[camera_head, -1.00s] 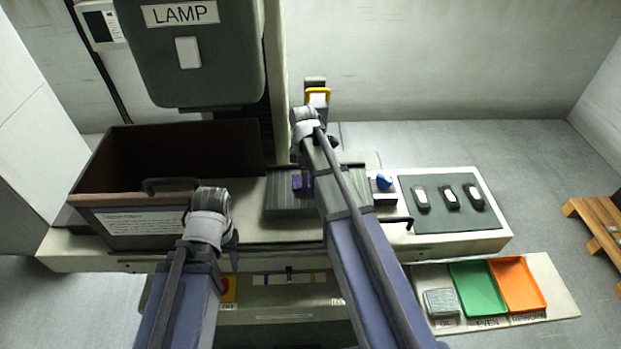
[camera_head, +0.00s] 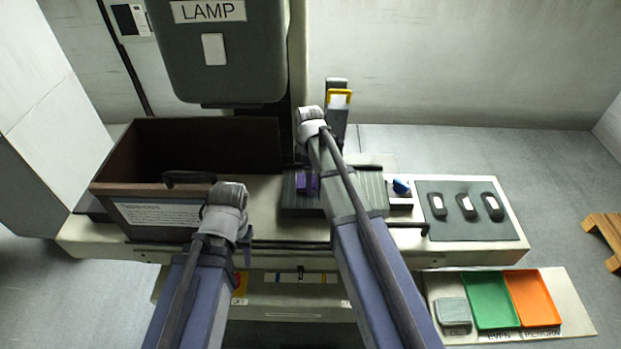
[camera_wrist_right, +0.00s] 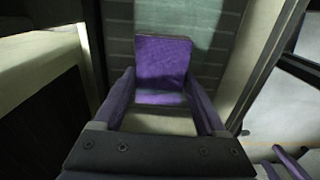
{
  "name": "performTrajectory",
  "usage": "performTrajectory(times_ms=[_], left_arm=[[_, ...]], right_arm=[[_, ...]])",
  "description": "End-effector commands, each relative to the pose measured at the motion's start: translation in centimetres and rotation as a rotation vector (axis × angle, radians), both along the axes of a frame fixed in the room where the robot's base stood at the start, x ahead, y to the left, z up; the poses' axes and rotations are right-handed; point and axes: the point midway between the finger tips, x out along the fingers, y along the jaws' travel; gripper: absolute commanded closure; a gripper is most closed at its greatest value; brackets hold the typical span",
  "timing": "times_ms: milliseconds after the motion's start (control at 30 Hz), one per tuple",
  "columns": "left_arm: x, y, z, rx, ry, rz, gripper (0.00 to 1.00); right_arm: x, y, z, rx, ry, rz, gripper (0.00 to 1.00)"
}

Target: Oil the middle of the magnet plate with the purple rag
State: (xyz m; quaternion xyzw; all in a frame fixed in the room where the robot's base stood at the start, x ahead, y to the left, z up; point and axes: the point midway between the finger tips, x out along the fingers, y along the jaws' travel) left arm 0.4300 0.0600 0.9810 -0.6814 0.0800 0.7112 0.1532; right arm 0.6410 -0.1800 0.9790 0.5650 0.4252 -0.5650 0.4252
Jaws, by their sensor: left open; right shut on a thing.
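The magnet plate (camera_head: 371,188) is a grey-green ribbed slab on the machine bed; my right arm crosses in front of its middle. The purple rag (camera_head: 307,185) is over the left part of the plate in the head view. In the right wrist view my right gripper (camera_wrist_right: 162,95) is shut on the rag (camera_wrist_right: 163,60), with the ribbed plate (camera_wrist_right: 120,35) behind it. I cannot tell whether rag and plate touch. My left gripper (camera_head: 245,254) is low in front of the dark bin, mostly hidden by its own wrist; its jaws are not clear.
A dark open bin (camera_head: 113,185) stands left of the plate, under the lamp housing (camera_head: 222,70). A blue-topped item (camera_head: 401,186) and a dark mat (camera_head: 465,229) with several black pieces lie right. An oil pad (camera_head: 453,312), green tray (camera_head: 490,318) and orange tray (camera_head: 533,318) are lower right.

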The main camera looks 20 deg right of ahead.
Motion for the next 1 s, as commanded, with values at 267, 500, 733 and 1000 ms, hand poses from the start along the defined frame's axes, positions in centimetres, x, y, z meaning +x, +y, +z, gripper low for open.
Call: performTrajectory(times_ms=[267,500,733,1000], left_arm=[[0.0,0.0,2.2,0.000,0.000,0.000,0.50],[0.0,0.0,4.5,0.000,0.000,0.000,0.50],[0.0,0.0,6.2,0.000,0.000,0.000,0.50],[0.0,0.0,6.0,0.000,0.000,0.000,0.50]], right_arm=[[0.0,0.0,2.2,0.000,0.000,0.000,0.71],[0.0,0.0,4.5,0.000,0.000,0.000,0.71],[0.0,0.0,6.2,0.000,0.000,0.000,0.71],[0.0,0.0,6.0,0.000,0.000,0.000,0.71]])
